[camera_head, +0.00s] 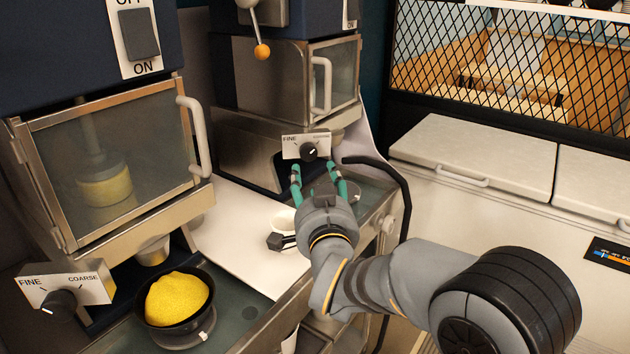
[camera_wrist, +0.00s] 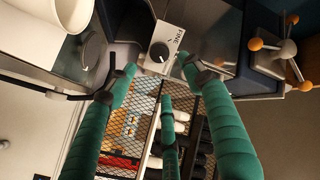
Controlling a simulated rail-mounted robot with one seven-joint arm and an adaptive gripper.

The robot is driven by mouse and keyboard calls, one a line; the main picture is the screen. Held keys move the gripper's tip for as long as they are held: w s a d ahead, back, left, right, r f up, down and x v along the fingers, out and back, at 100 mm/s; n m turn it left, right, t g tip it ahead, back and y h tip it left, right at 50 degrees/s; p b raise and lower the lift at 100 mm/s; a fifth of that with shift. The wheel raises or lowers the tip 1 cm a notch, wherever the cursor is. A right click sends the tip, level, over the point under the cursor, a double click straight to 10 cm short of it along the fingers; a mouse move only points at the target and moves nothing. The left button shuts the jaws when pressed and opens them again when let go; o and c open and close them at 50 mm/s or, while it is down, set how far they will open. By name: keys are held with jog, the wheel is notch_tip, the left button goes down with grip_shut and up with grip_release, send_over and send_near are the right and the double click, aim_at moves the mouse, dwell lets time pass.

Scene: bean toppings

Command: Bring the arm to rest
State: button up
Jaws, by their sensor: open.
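My gripper (camera_head: 316,172) has teal fingers and is open and empty in the head view. Its fingertips are just below and in front of the black knob (camera_head: 309,152) on the FINE–COARSE plate (camera_head: 291,147) of the farther machine. In the wrist view the fingers of my gripper (camera_wrist: 150,68) are spread apart, and the knob (camera_wrist: 159,52) shows between the tips with its white mark. I cannot tell whether a finger touches the knob or plate.
The nearer machine (camera_head: 110,165) stands at left with a dark bowl (camera_head: 172,322) of yellow bean topping (camera_head: 177,297) below it. Pale lidded counters (camera_head: 475,150) and a mesh screen (camera_head: 510,65) are at right.

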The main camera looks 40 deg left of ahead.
aim_at(309, 155)
dwell(0.3)
jog(key=x, duration=1.1)
jog(key=shift+w+a, duration=0.25)
jog(key=shift+w+a+r, duration=0.15)
jog(key=shift+w+a, duration=0.05)
jog(key=shift+p, duration=0.5)
jog(key=shift+n, duration=0.3)
jog(key=shift+d+f+b, duration=0.1)
jog(key=shift+f+b, duration=0.1)
jog(key=shift+b, duration=0.15)
